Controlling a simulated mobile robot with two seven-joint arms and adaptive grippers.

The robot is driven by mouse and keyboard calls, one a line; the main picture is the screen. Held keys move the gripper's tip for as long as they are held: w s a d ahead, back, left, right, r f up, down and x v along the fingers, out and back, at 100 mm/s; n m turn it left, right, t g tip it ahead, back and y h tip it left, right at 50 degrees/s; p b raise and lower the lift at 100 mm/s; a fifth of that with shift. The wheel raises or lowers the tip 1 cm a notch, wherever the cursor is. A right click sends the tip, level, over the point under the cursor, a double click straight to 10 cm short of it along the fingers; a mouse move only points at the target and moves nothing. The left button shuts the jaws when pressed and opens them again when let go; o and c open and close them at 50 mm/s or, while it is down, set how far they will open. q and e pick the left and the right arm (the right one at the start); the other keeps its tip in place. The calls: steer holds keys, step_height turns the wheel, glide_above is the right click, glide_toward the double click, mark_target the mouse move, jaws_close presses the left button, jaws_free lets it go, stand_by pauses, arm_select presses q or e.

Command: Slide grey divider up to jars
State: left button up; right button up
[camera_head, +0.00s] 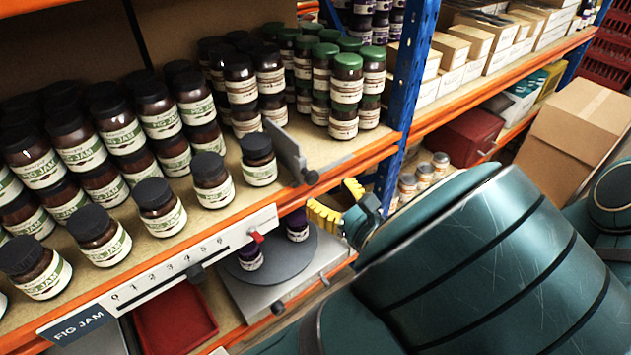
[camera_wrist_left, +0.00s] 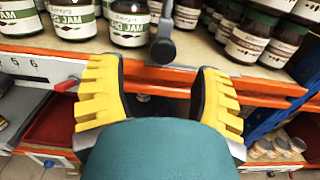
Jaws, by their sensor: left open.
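The grey divider (camera_head: 290,156) stands upright on the shelf between dark-lidded fig jam jars on its left and green-lidded jars on its right. Its dark knob (camera_head: 311,177) hangs at the shelf's front edge. The nearest front jar (camera_head: 259,168) stands just left of the divider; whether they touch is unclear. My left gripper (camera_head: 340,203) is open and empty, its yellow fingers just in front of the shelf edge, below and right of the knob. In the left wrist view the divider's knob (camera_wrist_left: 163,50) lies ahead, between and beyond the fingers (camera_wrist_left: 160,100). My right gripper is not seen.
A numbered rail (camera_head: 190,262) with a red pointer (camera_head: 257,237) runs along the shelf front. Below are a round grey plate (camera_head: 272,264) with purple jars and a red tray (camera_head: 172,318). A blue post (camera_head: 408,85) stands right of the green-lidded jars (camera_head: 345,92).

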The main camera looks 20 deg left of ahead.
arm_select(q)
steer(key=v, duration=0.5)
stand_by(0.4)
steer(key=s+a+f+n+g+h, duration=0.25)
steer(key=a+f+g, duration=0.2)
steer(key=f, duration=0.35)
steer(key=s+a+f+n+g+h, duration=0.1)
steer(key=s+a+f+n+g, duration=0.15)
steer(key=f+g, duration=0.4)
steer(key=s+d+f+n+g+h, duration=0.35)
steer(key=s+f+n+h, duration=0.55)
steer(key=f+n+h, duration=0.4)
steer(key=w+n+t, duration=0.1)
steer(key=n, duration=0.2)
steer(key=w+a+f+n+t+h, duration=0.1)
steer(key=w+n+t, duration=0.1)
steer(key=n, duration=0.1)
steer(key=w+n+t, duration=0.2)
steer(key=n, duration=0.1)
steer(key=shift+w+a+f+h, duration=0.1)
steer(key=shift+a+f+h, duration=0.15)
steer(key=shift+a+f, duration=0.1)
